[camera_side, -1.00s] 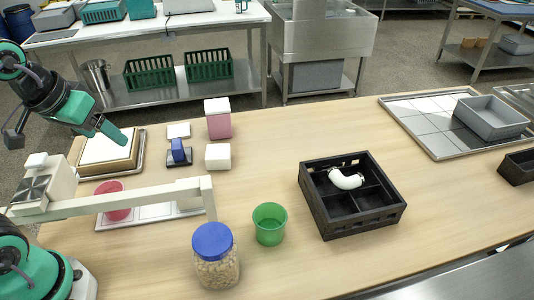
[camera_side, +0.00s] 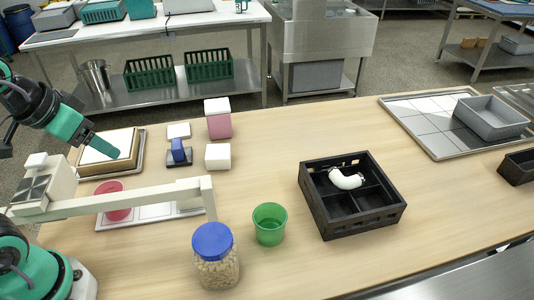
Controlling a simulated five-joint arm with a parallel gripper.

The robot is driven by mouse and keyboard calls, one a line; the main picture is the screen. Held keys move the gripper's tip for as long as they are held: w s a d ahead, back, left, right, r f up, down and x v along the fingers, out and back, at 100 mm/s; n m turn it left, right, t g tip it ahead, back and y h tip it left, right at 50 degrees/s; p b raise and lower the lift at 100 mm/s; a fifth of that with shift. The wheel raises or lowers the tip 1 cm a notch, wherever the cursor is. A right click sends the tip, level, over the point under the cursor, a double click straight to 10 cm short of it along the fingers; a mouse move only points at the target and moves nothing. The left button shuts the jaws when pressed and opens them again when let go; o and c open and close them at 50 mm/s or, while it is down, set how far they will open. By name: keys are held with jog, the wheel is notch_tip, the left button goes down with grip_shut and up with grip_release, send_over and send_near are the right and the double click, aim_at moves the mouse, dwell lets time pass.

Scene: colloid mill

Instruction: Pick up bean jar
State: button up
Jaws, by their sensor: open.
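The bean jar (camera_side: 217,268) is clear with a blue lid and pale beans inside. It stands upright on the wooden table near the front edge, left of the green cup (camera_side: 270,224). My gripper (camera_side: 108,148) is at the upper left, above the tan block with a white top (camera_side: 105,152). It is open and empty, well away from the jar. The gap between its fingers is hard to see from this side.
A beige bar (camera_side: 125,199) reaches across the left side, its end post just behind the jar. A black divided crate (camera_side: 352,195) holding a white elbow pipe (camera_side: 346,179) stands right of the cup. A white box (camera_side: 218,156) stands further back.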

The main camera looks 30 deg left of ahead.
jog(key=o, duration=0.6)
jog(key=shift+d, duration=0.1)
jog(key=m+g, duration=0.6)
jog(key=m, duration=1.4)
send_near(214, 248)
jog(key=f, duration=0.2)
jog(key=a+f, duration=0.1)
jog(key=w+f, duration=0.1)
jog(key=f, duration=0.1)
jog(key=shift+a+f, duration=0.3)
jog(key=shift+a, duration=0.05)
jog(key=shift+f, duration=0.1)
jog(key=shift+n, duration=0.3)
jog(key=shift+d+f, duration=0.1)
jog(key=shift+f, duration=3.7)
